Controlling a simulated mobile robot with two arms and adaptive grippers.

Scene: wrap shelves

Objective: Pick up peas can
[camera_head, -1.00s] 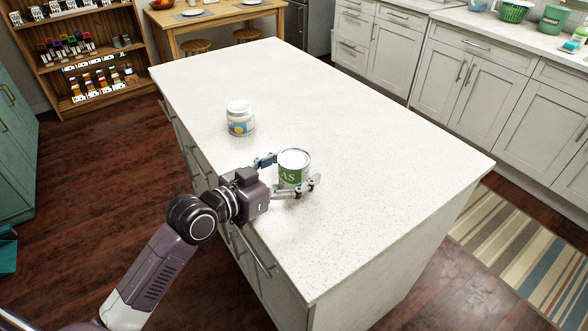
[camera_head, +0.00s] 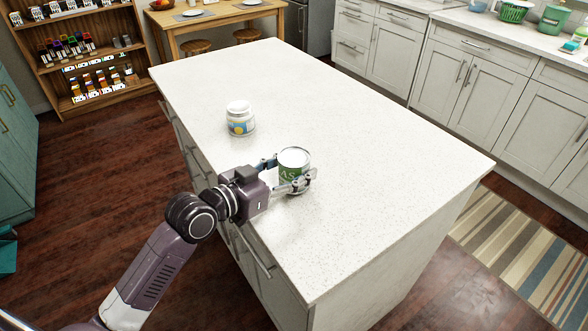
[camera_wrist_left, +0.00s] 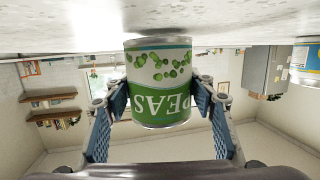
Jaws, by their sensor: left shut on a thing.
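The peas can (camera_head: 293,160) is a green and white tin with a silver lid. It stands upright on the white island counter, near its front-left edge. My left gripper (camera_head: 286,179) reaches in from the left and is shut on the can, with a finger on either side. In the left wrist view the peas can (camera_wrist_left: 160,85) appears upside down with its PEAS label facing the camera, between the two blue-padded fingers (camera_wrist_left: 163,112). The can's base appears at the counter surface. My right gripper is not in view.
A white jar (camera_head: 240,118) with a blue and yellow label stands behind and left of the can; part of it shows at the right of the left wrist view (camera_wrist_left: 304,62). The island counter (camera_head: 370,150) is otherwise clear. A wooden shelf (camera_head: 85,50) stands back left.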

